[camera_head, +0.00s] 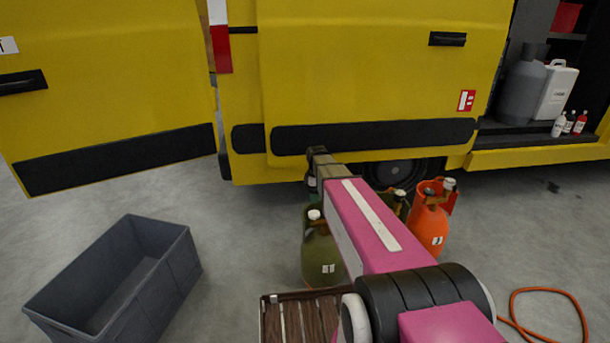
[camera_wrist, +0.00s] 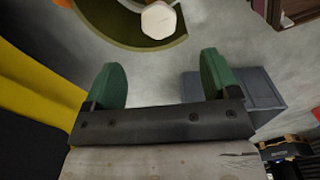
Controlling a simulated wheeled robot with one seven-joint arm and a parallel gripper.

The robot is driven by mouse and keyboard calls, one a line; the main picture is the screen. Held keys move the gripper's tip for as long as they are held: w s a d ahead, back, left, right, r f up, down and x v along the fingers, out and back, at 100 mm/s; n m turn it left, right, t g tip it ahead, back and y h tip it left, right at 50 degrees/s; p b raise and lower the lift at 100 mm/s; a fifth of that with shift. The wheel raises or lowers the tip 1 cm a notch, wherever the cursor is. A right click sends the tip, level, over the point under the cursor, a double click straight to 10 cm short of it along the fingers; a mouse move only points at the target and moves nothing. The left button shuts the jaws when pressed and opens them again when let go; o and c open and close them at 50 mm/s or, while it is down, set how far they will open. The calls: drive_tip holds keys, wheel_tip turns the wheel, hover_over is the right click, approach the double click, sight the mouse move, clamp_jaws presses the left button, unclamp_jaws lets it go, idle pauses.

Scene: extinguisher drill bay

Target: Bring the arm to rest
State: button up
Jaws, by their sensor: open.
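My arm stretches forward over the floor toward the yellow van, with its end close to the van's lower side. My gripper (camera_wrist: 161,84) shows two green fingers set wide apart with nothing between them. Beyond the fingertips in the wrist view is an olive-green gas cylinder (camera_wrist: 125,28) with a pale cap. The head view shows the olive cylinder (camera_head: 318,262) standing on the floor, partly covered by my arm. In that view my gripper is mostly hidden behind the arm's end.
An orange cylinder (camera_head: 428,225) stands right of my arm. A grey crate (camera_head: 160,290), seemingly empty, sits at left, and a wooden crate (camera_head: 285,298) at the bottom centre. The yellow van (camera_head: 365,75) blocks the far side. An orange hose (camera_head: 545,291) lies at right.

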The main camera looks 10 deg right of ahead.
drive_tip(key=s+f+m, duration=0.1)
drive_tip(key=s+m, duration=1.3)
drive_tip(key=s, duration=0.7)
drive_tip(key=shift+a+f, duration=0.2)
drive_tip(key=shift+f, duration=0.15)
